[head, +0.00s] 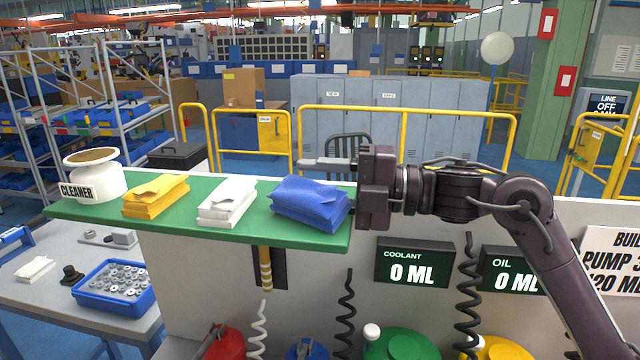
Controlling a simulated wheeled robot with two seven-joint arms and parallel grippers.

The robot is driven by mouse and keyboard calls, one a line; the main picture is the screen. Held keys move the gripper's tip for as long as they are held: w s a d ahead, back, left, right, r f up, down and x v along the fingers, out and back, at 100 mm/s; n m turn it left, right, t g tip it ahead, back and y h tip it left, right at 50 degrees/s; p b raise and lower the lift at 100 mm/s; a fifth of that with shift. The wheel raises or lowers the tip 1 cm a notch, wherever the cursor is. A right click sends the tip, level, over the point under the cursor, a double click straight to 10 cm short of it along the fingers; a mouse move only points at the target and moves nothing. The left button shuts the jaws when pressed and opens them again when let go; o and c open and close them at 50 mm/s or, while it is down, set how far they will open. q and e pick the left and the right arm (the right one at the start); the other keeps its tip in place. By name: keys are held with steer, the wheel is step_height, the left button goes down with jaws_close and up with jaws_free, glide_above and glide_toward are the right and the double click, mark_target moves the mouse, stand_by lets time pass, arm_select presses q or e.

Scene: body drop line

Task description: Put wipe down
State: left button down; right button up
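Three stacks of folded wipes lie on a green shelf top (260,231): yellow wipes (155,197), white wipes (227,201) and blue wipes (310,205). The blue stack is at the shelf's right end. My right gripper (326,165) reaches in from the right, fingers pointing left. Its palm is at the blue stack's right edge. One pale finger shows just behind and above the blue wipes. The other finger is hidden, so I cannot tell its opening or whether it touches the blue wipes. My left gripper is out of view.
A white cleaner pot (93,180) stands at the shelf's left end. Below left, a table holds a blue bin (113,287) of metal parts and a small white wipe (35,268). Coolant (414,263) and oil displays, both reading 0 ML, and coiled hoses hang below the shelf.

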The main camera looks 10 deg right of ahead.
steer(key=shift+o, duration=0.8)
steer(key=shift+f, duration=0.15)
steer(key=shift+a+f, duration=0.1)
